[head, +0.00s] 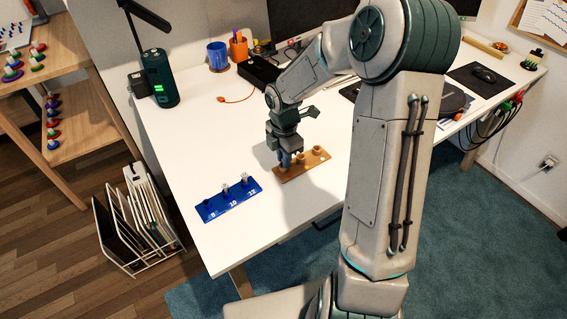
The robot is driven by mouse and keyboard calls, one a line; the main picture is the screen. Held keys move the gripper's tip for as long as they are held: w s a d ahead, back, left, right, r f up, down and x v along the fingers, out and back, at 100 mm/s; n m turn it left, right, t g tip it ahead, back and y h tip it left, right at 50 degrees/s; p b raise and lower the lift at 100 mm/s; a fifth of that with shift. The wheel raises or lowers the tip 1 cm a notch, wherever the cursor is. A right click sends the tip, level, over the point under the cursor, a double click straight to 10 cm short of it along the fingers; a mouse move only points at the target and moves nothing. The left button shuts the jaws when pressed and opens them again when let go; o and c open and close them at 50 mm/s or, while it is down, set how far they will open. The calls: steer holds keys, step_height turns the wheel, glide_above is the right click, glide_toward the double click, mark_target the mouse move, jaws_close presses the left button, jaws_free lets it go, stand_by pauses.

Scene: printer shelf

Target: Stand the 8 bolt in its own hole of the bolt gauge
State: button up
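A blue rack (219,211) marked 8, 10 and 12 lies near the left front of the white table. A grey-topped bolt (225,188) stands at its 10 mark and another (244,178) at its 12 mark. Only a dark low spot (208,203) shows at the 8 mark, with no grey top visible. A tan board with raised round collars, apparently the bolt gauge (318,163), lies to the right. My gripper (286,163) points down at the board's left end. Its fingertips are too small to read, and I cannot see whether the 8 bolt is between them.
The table is clear between rack and green cylinder.

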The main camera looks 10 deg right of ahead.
jaws_close()
